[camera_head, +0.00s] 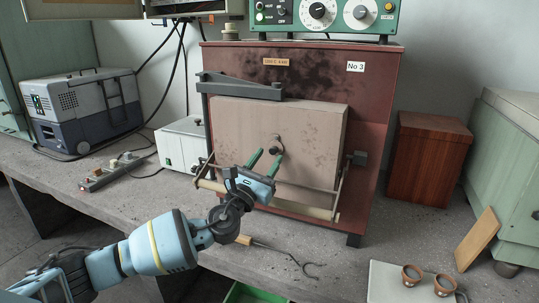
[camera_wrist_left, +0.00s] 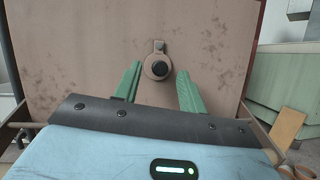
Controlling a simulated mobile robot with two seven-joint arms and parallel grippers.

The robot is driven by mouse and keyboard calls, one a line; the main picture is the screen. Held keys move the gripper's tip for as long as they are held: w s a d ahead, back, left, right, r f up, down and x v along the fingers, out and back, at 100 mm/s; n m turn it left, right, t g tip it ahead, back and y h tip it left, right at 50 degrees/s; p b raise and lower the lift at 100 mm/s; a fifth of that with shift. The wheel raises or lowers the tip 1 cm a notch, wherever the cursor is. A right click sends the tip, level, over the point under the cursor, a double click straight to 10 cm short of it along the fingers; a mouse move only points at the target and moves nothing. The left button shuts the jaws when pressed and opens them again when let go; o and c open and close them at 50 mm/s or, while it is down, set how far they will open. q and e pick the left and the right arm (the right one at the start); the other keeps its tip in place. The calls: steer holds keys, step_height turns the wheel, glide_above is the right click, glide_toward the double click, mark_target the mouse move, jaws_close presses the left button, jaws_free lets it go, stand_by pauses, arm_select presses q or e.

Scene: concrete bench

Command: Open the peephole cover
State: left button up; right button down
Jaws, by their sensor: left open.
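In the head view the cover (camera_head: 274,146) sits near the middle of the door (camera_head: 315,130), partly behind a gripper finger. My left gripper (camera_head: 266,158) is open, with its green fingers pointing at the door. In the left wrist view the fingers (camera_wrist_left: 158,82) stand apart, one on each side below the cover, with nothing between them. I cannot tell how far the fingertips are from the door. My right gripper does not show.
A wooden-handled hook (camera_head: 285,253) lies on the concrete bench (camera_head: 150,202) in front of the furnace (camera_head: 379,100). A bar (camera_head: 300,205) crosses below the door. Two small cups (camera_head: 428,280) stand on a pale board at right. A white box (camera_head: 182,145) stands left of the furnace.

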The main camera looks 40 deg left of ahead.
arm_select(q)
steer(key=shift+x, duration=1)
jaws_close()
